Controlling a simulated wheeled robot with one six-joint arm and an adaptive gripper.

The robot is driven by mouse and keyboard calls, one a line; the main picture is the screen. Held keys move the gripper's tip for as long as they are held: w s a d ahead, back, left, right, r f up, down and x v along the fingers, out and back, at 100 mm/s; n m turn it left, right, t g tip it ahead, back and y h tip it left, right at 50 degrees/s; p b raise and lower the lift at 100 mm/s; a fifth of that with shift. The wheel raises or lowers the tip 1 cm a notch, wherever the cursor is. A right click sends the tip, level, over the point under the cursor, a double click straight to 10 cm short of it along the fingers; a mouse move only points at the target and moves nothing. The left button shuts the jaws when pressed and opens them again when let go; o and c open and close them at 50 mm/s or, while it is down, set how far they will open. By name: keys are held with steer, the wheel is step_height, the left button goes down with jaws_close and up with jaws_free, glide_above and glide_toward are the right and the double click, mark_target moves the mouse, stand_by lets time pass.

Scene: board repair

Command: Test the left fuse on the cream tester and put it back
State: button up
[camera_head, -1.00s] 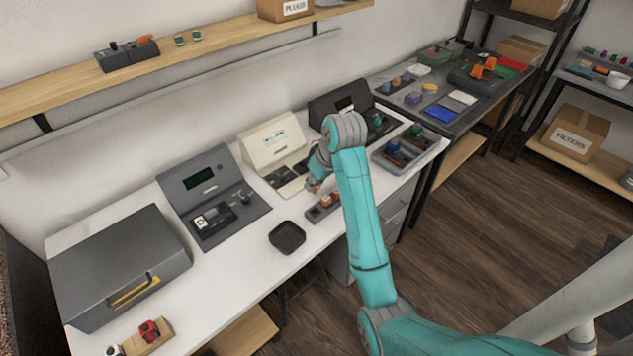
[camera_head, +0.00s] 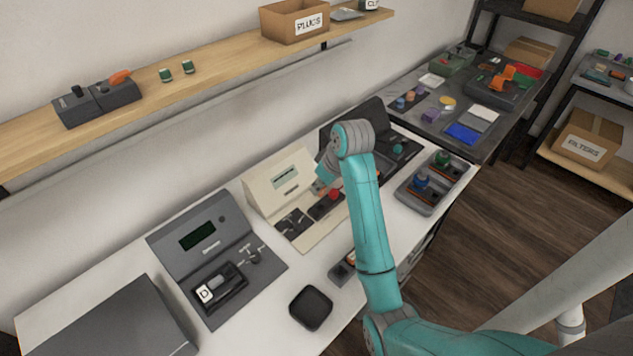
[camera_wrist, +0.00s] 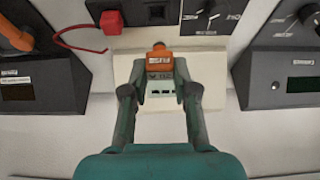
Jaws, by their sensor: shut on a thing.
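My gripper (camera_wrist: 160,84) is shut on an orange fuse (camera_wrist: 159,61) with a printed label, seen upright between the fingertips in the wrist view. They are in front of the cream tester (camera_wrist: 217,68); I cannot tell whether the fuse touches it. In the head view the cream tester (camera_head: 267,195) stands mid-bench, with a red part (camera_head: 333,194) beside a dark slot and a knob panel (camera_head: 293,221). My gripper (camera_head: 322,186) is over its right part, mostly hidden by the arm. The dark fuse holder (camera_head: 341,273) is partly hidden behind my arm.
A grey tester (camera_head: 198,236) stands left of the cream one, a dark device (camera_head: 385,118) to the right. A black tray (camera_head: 311,307) lies at the bench front. A grey tray (camera_head: 432,197) with coloured parts is at right. The red part (camera_wrist: 112,22) also shows in the wrist view.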

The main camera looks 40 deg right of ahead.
steer(key=shift+w+d+f, duration=0.15)
steer(key=shift+w+f, duration=0.1)
steer(key=shift+f, duration=2.45)
steer(key=shift+f, duration=1)
stand_by(1.2)
steer(key=o, duration=1)
steer(key=shift+o, duration=0.4)
steer(key=shift+o, duration=1.1)
steer(key=shift+r, duration=1.65)
